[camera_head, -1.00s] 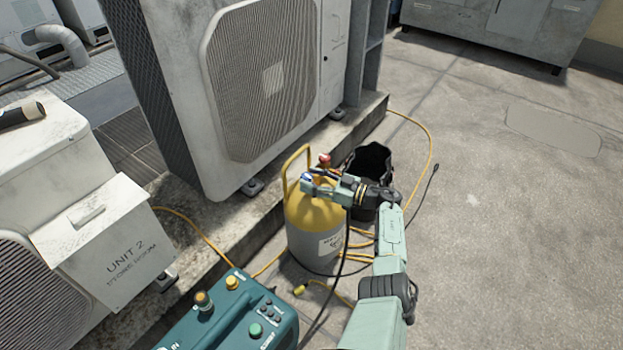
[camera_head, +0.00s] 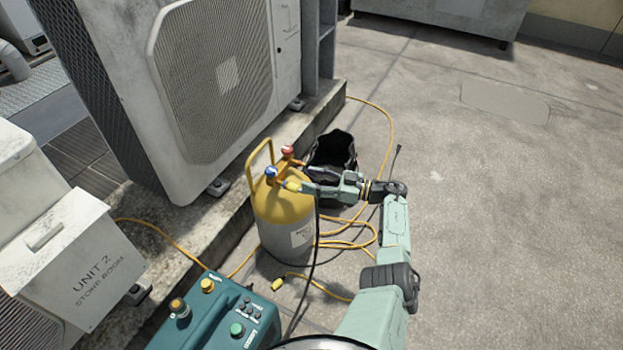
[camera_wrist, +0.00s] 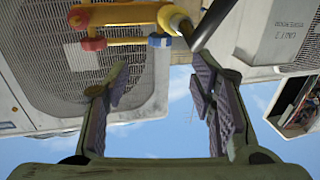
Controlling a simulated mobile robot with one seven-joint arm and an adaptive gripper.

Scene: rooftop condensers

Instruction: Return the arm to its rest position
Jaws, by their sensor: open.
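My gripper (camera_head: 306,188) is open and empty, with its fingers just to the right of the valves on top of the yellow and grey cylinder (camera_head: 283,212). The cylinder stands upright on the roof and has a yellow handle, a red knob (camera_head: 288,150) and a blue knob (camera_head: 271,173). In the wrist view, my gripper (camera_wrist: 160,85) shows two spread fingers with nothing between them. The red and blue knobs and yellow fittings (camera_wrist: 125,15) lie beyond the fingertips, at the top of that view. Whether a finger touches the fittings I cannot tell.
A teal machine (camera_head: 215,315) stands in front of the cylinder. A black open bag (camera_head: 333,153) sits behind it. Yellow hose (camera_head: 385,140) and a black cable lie on the roof. A large condenser (camera_head: 205,85) and the Unit 2 box (camera_head: 85,250) stand left. Open concrete (camera_head: 500,200) lies right.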

